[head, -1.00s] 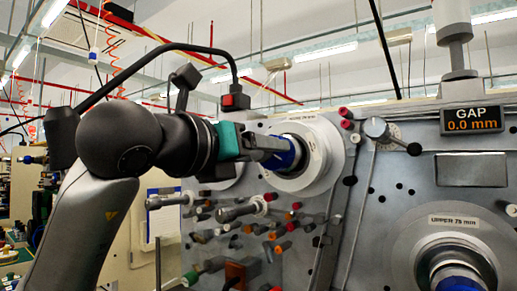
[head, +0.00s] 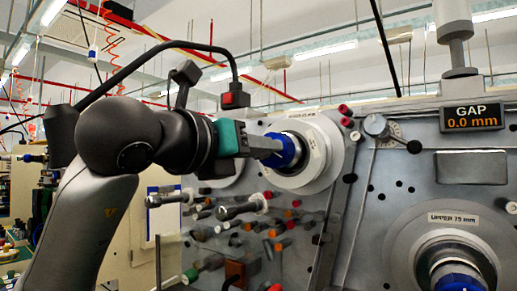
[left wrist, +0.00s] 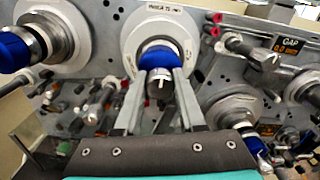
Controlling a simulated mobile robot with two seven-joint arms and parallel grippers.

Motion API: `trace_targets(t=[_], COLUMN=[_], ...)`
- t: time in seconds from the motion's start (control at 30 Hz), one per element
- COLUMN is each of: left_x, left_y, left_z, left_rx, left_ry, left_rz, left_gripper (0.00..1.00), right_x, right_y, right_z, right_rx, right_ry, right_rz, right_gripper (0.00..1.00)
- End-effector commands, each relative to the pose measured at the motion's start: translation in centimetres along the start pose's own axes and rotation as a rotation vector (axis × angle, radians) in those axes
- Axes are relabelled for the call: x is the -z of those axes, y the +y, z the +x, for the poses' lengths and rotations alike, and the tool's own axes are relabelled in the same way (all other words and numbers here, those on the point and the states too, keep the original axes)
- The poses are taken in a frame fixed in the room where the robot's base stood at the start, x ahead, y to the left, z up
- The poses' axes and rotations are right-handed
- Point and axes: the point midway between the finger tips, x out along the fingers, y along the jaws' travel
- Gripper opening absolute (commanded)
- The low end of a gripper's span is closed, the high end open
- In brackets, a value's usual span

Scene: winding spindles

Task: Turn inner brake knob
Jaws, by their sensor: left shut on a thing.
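The brake knob (left wrist: 159,82) is a dark grey cylinder with a white mark on its face, in front of a blue spindle core (left wrist: 160,54) in the left wrist view. My left gripper (left wrist: 160,80) has its two fingers on either side of this knob and is shut on it. In the head view the left gripper (head: 268,147) reaches from the left to the blue core (head: 288,151) of the upper spindle disc (head: 318,150); the knob is hidden there behind the fingers. My right gripper is not in view.
A grey panel carries the spindles, with a second spindle (head: 448,262) labelled UPPER 75 mm at lower right. Several small rollers and pegs stick out below my left gripper. A GAP display (head: 472,118) reads 0.0 mm. A lever dial (head: 378,126) stands right of the upper disc.

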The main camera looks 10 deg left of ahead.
Motion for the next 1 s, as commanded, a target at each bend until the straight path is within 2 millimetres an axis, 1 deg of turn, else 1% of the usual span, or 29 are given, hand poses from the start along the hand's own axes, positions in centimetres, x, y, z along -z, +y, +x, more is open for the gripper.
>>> trace_targets(t=[0.17,0.37,0.6,1.0], left_x=[0.0,0.0,0.0,-0.1], left_y=[0.1,0.1,0.0,-0.1], left_z=[0.0,-0.1,-0.1,-0.1], left_rx=[-0.002,-0.004,-0.004,-0.004], left_ry=[-0.003,-0.005,-0.006,-0.007], left_rz=[0.06,0.197,0.421,0.8], left_gripper=[0.0,0.0,0.0,0.0], right_x=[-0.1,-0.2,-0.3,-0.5], right_y=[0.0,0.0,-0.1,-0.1], right_z=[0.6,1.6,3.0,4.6], right_rx=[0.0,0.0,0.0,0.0], right_ry=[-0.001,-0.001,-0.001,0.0], right_rz=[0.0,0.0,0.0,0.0], right_gripper=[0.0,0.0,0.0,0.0])
